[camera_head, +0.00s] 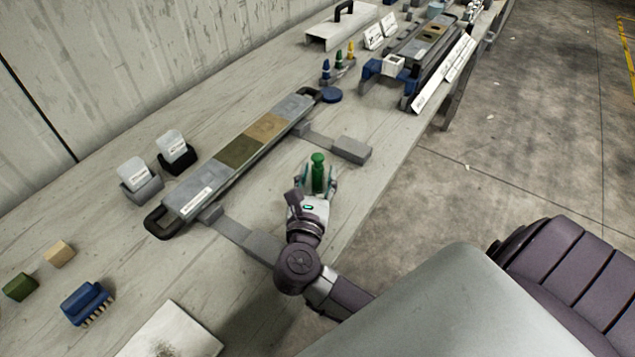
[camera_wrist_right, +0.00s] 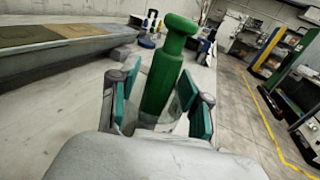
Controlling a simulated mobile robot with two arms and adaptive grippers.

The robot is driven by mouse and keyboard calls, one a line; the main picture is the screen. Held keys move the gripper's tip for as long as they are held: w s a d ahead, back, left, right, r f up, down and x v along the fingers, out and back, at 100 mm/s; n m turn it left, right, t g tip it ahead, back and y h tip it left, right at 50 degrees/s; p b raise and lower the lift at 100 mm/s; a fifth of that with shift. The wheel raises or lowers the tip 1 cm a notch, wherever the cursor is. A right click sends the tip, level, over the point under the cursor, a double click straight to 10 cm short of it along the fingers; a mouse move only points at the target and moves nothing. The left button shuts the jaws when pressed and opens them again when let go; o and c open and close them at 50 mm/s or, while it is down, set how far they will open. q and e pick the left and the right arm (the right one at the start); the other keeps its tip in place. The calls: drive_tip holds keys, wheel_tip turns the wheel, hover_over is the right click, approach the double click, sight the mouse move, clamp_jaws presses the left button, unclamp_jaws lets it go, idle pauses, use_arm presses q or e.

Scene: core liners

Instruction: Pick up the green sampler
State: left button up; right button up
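The green sampler (camera_head: 318,172) has a round knob on top and a thick green body. It stands between the fingers of my right gripper (camera_head: 318,186) near the front edge of the workbench. In the right wrist view the green sampler (camera_wrist_right: 163,75) rises between the two teal finger pads of the right gripper (camera_wrist_right: 160,108). A gap shows between the left pad and the sampler, so the fingers look open around it. Its lower end is hidden behind the gripper. My left gripper is not in view.
A long core tray (camera_head: 240,152) lies behind the gripper, on grey supports (camera_head: 350,150). Two boxes with cards (camera_head: 140,178), a blue brush (camera_head: 86,303) and small blocks (camera_head: 58,253) are left. A small rack (camera_head: 340,70) and another tray (camera_head: 425,45) stand farther back.

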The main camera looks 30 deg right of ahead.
clamp_jaws()
wheel_tip(320, 180, up, 10)
drive_tip(key=shift+r, duration=0.1)
idle(0.5)
